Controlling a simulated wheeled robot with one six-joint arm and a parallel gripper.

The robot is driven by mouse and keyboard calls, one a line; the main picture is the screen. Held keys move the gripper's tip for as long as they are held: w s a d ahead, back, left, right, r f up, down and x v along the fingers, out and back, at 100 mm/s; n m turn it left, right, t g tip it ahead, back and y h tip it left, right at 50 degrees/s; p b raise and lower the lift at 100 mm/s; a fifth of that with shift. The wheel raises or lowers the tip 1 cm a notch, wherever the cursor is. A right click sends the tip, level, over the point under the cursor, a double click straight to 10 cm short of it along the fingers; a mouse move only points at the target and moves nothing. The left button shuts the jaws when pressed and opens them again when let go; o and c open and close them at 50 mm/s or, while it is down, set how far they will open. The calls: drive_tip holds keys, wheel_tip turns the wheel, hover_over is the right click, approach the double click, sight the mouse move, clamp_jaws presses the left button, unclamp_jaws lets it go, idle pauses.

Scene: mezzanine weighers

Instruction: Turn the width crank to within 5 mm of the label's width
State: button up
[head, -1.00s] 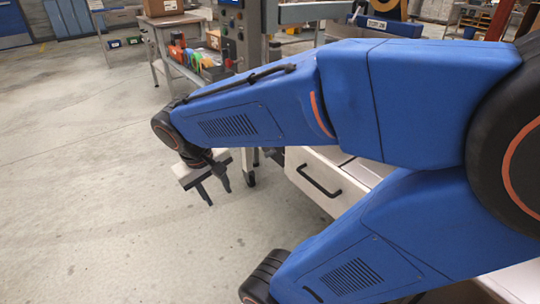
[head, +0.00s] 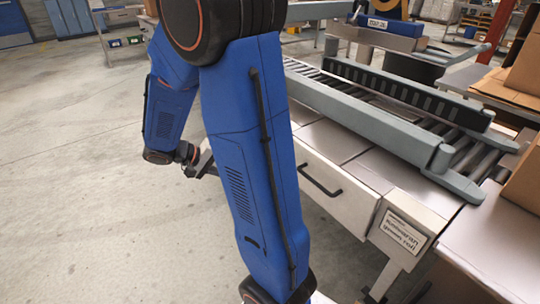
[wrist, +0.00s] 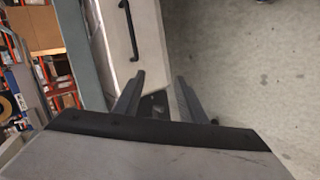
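I cannot make out the width crank in either current view; my blue arm covers much of the middle of the head view. The roller conveyor has two grey side rails, a near one (head: 370,120) and a far one with a black slotted face (head: 400,92). A white printed label (head: 404,231) is on the front of the bench below the conveyor; its print is too blurred to read. My gripper (head: 203,163) is partly hidden behind my arm in the head view. In the wrist view my gripper (wrist: 159,80) has its fingers apart, with nothing between them.
A white drawer (head: 325,180) with a black handle (head: 322,181) is right of my arm; the drawer also shows in the wrist view (wrist: 145,45). Cardboard boxes (head: 522,175) stand at the right edge. The concrete floor (head: 70,190) at left is clear.

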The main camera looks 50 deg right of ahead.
drive_tip(key=w+d+f+m+h, duration=0.1)
drive_tip(key=w+d+f+h, duration=0.7)
drive_tip(key=w+d+f, duration=0.5)
drive_tip(key=x, duration=0.5)
drive_tip(key=s+x, duration=0.1)
drive_tip(key=x, duration=1)
drive_tip(key=shift+s+f, duration=0.2)
drive_tip(key=shift+f, duration=0.1)
clamp_jaws()
